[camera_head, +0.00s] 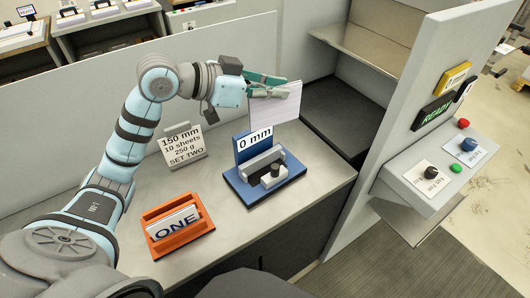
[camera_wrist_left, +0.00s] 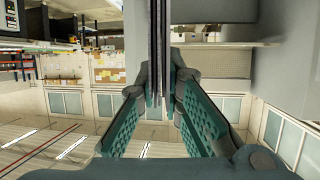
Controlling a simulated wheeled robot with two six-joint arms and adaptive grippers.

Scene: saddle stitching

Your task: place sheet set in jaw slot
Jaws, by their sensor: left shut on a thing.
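My left gripper (camera_head: 268,86) is shut on the sheet set (camera_head: 276,106), a pale stack held upright by its upper left part. In the left wrist view the sheet set (camera_wrist_left: 160,50) is seen edge-on as thin dark layers between the fingers of the left gripper (camera_wrist_left: 160,108). The sheet set is in the air above and slightly behind the blue jaw fixture (camera_head: 264,183), which has grey jaws, a black knob and a "0 mm" sign (camera_head: 254,141). The jaw slot itself is hard to make out. My right gripper is not in view.
An orange holder (camera_head: 180,238) marked "ONE" stands at the front left of the grey table (camera_head: 220,200). A sign (camera_head: 182,147) reads "150 mm, 10 sheets, 250 g, SET TWO". On the right, a wall carries a green "READY" display (camera_head: 433,113) above a control panel (camera_head: 432,178) with knobs and buttons.

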